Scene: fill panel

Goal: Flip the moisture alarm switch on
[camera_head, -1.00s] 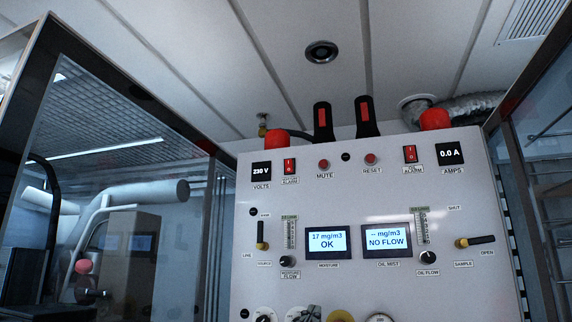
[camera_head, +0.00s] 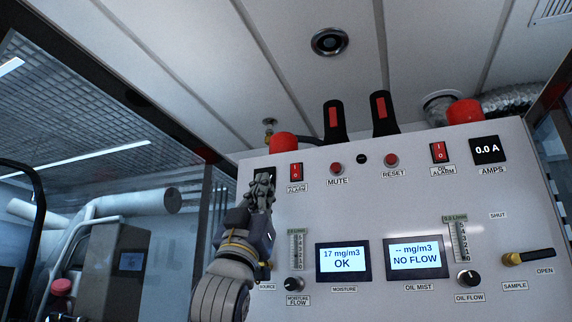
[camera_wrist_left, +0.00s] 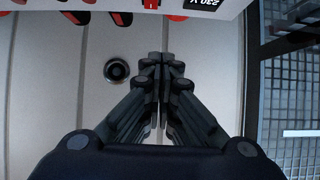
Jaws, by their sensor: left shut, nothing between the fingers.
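The moisture alarm switch (camera_head: 296,171) is a red rocker in a black frame at the upper left of the grey panel (camera_head: 400,200), above a small label reading alarm. It also shows at the top edge of the left wrist view (camera_wrist_left: 151,4). My left gripper (camera_head: 264,178) is shut and empty, pointing up in front of the volts display, just left of the switch. It covers most of that display. In the left wrist view its closed fingertips (camera_wrist_left: 165,58) point toward the panel's top edge. A gap to the switch shows there. My right gripper is not in view.
A similar red oil alarm switch (camera_head: 439,153) sits at the panel's upper right. Mute (camera_head: 337,169) and reset (camera_head: 391,160) buttons lie between the switches. A red dome lamp (camera_head: 284,145) and black-and-red handles (camera_head: 334,121) stand along the panel's top.

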